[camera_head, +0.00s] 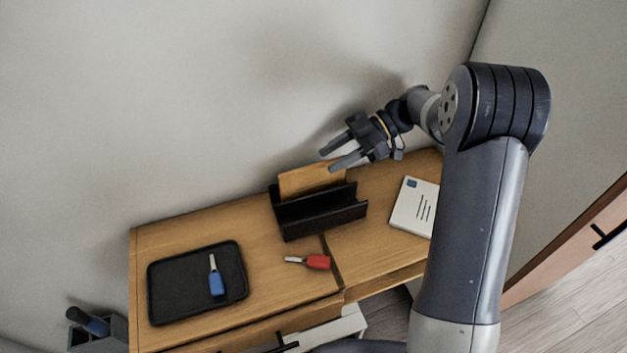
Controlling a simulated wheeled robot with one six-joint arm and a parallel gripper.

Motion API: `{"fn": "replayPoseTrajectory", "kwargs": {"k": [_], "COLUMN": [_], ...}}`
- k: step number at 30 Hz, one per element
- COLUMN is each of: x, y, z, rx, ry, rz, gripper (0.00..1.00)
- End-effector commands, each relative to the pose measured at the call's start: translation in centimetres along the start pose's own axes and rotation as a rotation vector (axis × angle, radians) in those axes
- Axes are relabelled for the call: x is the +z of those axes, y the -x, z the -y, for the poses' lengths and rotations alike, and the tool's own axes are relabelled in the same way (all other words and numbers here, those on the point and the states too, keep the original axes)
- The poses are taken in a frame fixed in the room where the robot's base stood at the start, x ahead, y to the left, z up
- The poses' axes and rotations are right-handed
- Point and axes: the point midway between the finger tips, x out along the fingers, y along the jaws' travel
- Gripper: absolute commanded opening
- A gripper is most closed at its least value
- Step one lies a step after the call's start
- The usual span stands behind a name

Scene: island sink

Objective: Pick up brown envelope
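A brown envelope (311,180) stands upright in the black letter holder (320,214) on the wooden desk. Its upper part shows above the holder; its lower part is hidden behind the holder's wall. My gripper (337,158) is just above and to the right of the envelope, its two fingers pointing left. The fingers are apart with nothing between them. In this view they overlap the area near the envelope's top right corner, and I cannot tell whether they touch it.
A black tray (176,293) with a blue-handled item (216,283) lies at left. A red-handled item (318,262) lies before the holder. The wall (200,100) rises behind the desk.

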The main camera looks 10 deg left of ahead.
Motion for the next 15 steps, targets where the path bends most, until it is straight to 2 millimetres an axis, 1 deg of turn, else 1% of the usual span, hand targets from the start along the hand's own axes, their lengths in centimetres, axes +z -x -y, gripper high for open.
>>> {"fn": "replayPoseTrajectory", "kwargs": {"k": [1, 3, 7, 10, 15], "x": [-0.4, -0.5, -0.3, -0.3, -0.2], "y": [-0.8, -2.0, -3.5, -4.0, -4.0], "z": [-0.1, -0.3, -0.3, -0.3, -0.3], "rx": [-0.003, -0.005, -0.003, -0.001, 0.000], "ry": [0.000, -0.001, -0.002, -0.001, 0.000], "rz": [-0.001, -0.001, -0.001, -0.001, 0.000], "gripper": [0.38, 0.38, 0.38, 0.38, 0.38]}}
